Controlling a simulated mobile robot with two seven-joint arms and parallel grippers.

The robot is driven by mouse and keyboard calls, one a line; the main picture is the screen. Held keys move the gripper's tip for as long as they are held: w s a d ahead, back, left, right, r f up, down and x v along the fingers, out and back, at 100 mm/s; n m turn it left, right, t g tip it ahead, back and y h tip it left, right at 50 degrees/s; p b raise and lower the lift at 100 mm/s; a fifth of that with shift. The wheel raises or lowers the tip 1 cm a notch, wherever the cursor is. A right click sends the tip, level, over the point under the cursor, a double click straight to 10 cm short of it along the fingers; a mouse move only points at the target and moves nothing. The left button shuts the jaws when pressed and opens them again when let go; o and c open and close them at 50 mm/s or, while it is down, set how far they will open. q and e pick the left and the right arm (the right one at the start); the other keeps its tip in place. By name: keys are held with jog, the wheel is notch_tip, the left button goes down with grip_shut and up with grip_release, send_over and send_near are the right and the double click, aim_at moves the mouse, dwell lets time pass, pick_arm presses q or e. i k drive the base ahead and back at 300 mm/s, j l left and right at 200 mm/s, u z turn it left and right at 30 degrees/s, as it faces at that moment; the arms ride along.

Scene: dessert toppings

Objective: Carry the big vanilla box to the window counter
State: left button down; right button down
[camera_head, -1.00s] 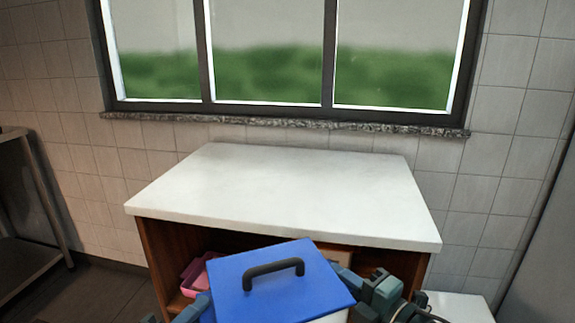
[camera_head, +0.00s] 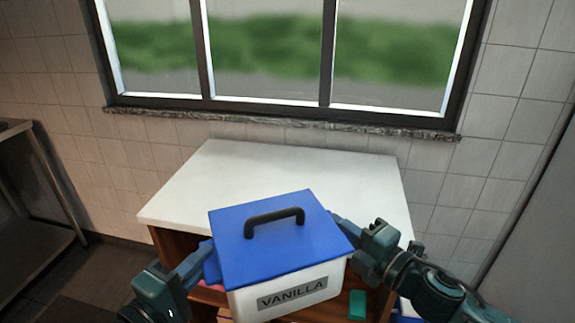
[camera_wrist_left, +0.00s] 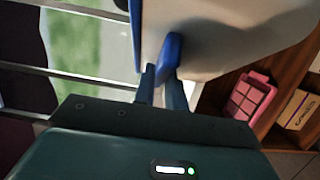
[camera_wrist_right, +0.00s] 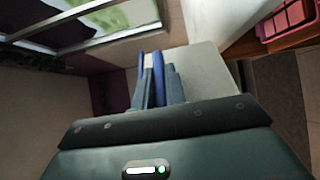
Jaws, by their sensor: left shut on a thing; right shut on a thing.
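The big vanilla box (camera_head: 290,278) is white with a blue lid, a black top handle and a VANILLA label on its front. It is held up between my two arms, in front of the window counter (camera_head: 190,192), and hides part of its top. My left gripper (camera_head: 208,262) is shut on the box's left side; in the left wrist view its fingers (camera_wrist_left: 162,85) pinch a blue side grip. My right gripper (camera_head: 345,228) is shut on the other side; in the right wrist view its fingers (camera_wrist_right: 158,88) clasp a blue grip. The box looks nearly level.
The visible counter top is bare white. Its open shelf below holds a pink container (camera_wrist_left: 248,97) and a small labelled box (camera_wrist_left: 299,109). A teal item (camera_head: 357,303) shows below the box. A metal table (camera_head: 38,190) stands at the left.

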aim_at(328, 207)
jog(key=i+l, duration=0.7)
jog(key=i, duration=0.1)
